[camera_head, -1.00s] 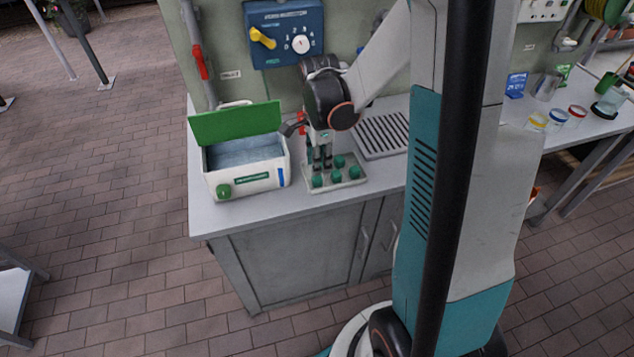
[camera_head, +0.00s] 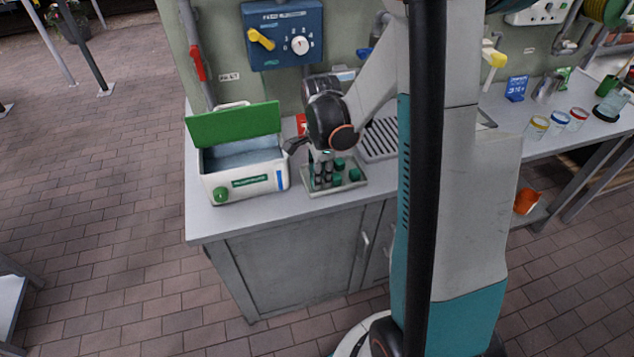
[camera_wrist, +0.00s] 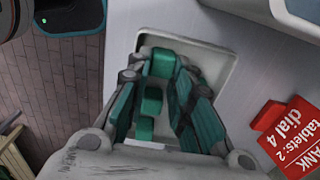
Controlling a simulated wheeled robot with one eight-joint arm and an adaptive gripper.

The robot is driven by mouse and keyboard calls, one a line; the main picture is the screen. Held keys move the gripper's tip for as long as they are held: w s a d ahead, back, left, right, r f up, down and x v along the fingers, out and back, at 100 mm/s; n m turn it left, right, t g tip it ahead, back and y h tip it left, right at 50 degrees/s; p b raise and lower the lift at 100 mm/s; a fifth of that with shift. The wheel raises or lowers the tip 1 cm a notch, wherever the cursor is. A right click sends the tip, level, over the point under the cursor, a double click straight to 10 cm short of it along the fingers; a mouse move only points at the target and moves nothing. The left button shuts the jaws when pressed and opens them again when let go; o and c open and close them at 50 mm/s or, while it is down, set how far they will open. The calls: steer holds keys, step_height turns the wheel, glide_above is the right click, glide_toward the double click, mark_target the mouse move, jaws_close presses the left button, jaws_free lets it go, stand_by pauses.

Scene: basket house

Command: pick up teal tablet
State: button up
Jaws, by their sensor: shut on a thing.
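Small teal tablets sit in a shallow pale tray (camera_head: 313,191) on the counter; two (camera_head: 337,180) (camera_head: 354,174) show clear of my gripper in the head view. My gripper (camera_head: 325,182) points down over the left part of the tray, with its fingertips low among the tablets. In the wrist view my gripper (camera_wrist: 160,78) is shut on a teal tablet (camera_wrist: 162,62) between its fingertips. Other teal tablets (camera_wrist: 152,100) (camera_wrist: 145,128) show between the fingers, nearer the palm. The fingers partly hide the tray (camera_wrist: 222,60), and whether the held tablet still touches it cannot be told.
A white box (camera_head: 247,186) with an open green lid (camera_head: 235,125) stands just left of the tray. A dark grooved rack (camera_head: 382,139) lies behind right. A wall panel with a dial (camera_head: 285,35) hangs behind.

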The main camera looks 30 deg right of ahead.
step_height(320, 180, up, 20)
steer(key=p, duration=0.6)
steer(key=shift+p, duration=0.3)
stand_by(0.6)
